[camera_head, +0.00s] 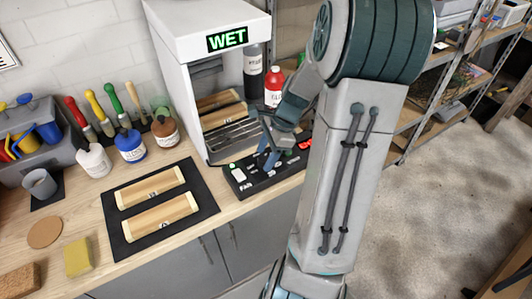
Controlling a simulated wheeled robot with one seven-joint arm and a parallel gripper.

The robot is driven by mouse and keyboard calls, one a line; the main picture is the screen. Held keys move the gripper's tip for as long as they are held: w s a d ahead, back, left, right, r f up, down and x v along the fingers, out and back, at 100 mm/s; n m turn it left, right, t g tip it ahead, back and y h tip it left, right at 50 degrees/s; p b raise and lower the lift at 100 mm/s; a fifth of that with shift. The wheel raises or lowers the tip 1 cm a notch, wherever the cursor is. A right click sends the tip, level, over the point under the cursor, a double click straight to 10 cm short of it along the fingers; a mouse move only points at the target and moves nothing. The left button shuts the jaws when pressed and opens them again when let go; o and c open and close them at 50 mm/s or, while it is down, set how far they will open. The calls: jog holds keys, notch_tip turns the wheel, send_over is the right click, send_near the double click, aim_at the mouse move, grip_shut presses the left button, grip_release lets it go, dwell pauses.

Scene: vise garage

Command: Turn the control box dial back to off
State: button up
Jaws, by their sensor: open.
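The black control box (250,187) lies on the wooden bench in front of the white cabinet. It has a green and white control (235,170) at its left end and a red lit part (304,144) at its right end. My gripper (266,160) is open and points down over the middle of the box. Its fingers cover part of the box top. The dial and its setting cannot be made out, and I cannot tell whether the fingers touch it.
The white cabinet (168,20) shows a green "WET" sign (227,39) and holds wooden pieces on a rack. A red bottle (273,88) stands beside it. Left are a black mat (149,205) with two wooden pieces, bottles and brushes. The bench front is partly clear.

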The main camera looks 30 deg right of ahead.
jog(key=shift+f, duration=0.1)
jog(key=c, duration=1)
jog(key=shift+n, duration=0.3)
jog(key=n+g+p, duration=0.1)
jog(key=n+g, duration=0.1)
jog(key=n, duration=0.2)
jog(key=shift+w+p, duration=0.2)
jog(key=shift+p, duration=0.1)
jog(key=n+g, duration=0.1)
jog(key=n, duration=0.2)
jog(key=n+g+h, duration=0.1)
jog(key=n, duration=0.3)
jog(key=shift+w+a+p, duration=0.1)
jog(key=shift+w+p, duration=0.05)
jog(key=shift+p, duration=0.2)
jog(key=shift+n, duration=0.3)
jog(key=o, duration=1)
